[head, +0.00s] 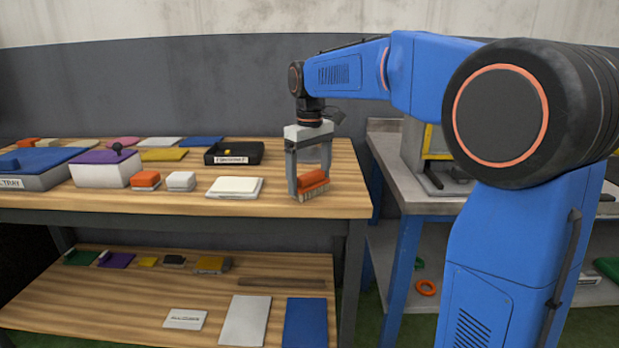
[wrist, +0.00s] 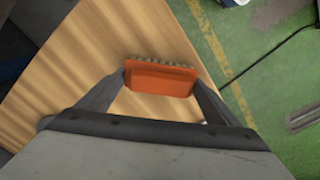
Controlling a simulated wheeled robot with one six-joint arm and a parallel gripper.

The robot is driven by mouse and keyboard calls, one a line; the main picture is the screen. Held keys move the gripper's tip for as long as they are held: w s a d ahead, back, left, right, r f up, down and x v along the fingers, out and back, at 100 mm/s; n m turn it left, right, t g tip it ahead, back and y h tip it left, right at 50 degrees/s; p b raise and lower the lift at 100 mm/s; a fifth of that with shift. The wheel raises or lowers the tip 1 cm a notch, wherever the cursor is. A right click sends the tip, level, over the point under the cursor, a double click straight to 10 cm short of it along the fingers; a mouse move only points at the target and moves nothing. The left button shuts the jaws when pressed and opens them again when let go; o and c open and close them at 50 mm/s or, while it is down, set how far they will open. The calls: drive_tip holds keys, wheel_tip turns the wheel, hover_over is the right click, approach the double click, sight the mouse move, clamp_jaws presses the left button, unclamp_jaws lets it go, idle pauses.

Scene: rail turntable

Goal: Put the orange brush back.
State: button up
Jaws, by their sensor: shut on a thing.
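The orange brush (head: 313,182) has an orange back and pale bristles that point down. My gripper (head: 311,188) is shut on it, with one finger at each end, over the right end of the wooden table top. In the wrist view the orange brush (wrist: 160,78) lies between the two fingertips of my gripper (wrist: 160,82), its bristles along the far side. I cannot tell whether the bristles touch the table or hang just above it.
A white pad (head: 235,187), a white block (head: 181,181), an orange block (head: 146,180) and a black labelled tray (head: 234,153) stand left of my gripper. A lidded box (head: 105,172) is further left. A grey bench (head: 420,190) stands across a gap at right.

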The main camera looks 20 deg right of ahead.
sight(310, 173)
drive_tip(key=o, duration=1.3)
drive_tip(key=shift+f, duration=0.15)
wheel_tip(310, 173, up, 12)
drive_tip(key=s+d+f+m+t, duration=0.15)
drive_tip(key=s+f, duration=0.25)
drive_tip(key=s, duration=0.5)
drive_tip(key=s+d+f+m+t, duration=0.1)
drive_tip(key=s+d+f+m, duration=0.15)
drive_tip(key=s+f, duration=0.45)
drive_tip(key=s+d+f, duration=0.1)
drive_tip(key=s+f, duration=0.4)
drive_tip(key=s, duration=0.1)
drive_tip(key=s+d+f+m+t, duration=0.1)
drive_tip(key=s+f, duration=0.3)
drive_tip(key=s, duration=0.2)
drive_tip(key=s+d+f+t, duration=0.1)
drive_tip(key=s+f, duration=0.4)
drive_tip(key=shift+s+d+f+m, duration=0.1)
drive_tip(key=shift+s+f+m, duration=0.2)
drive_tip(key=shift+s, duration=0.1)
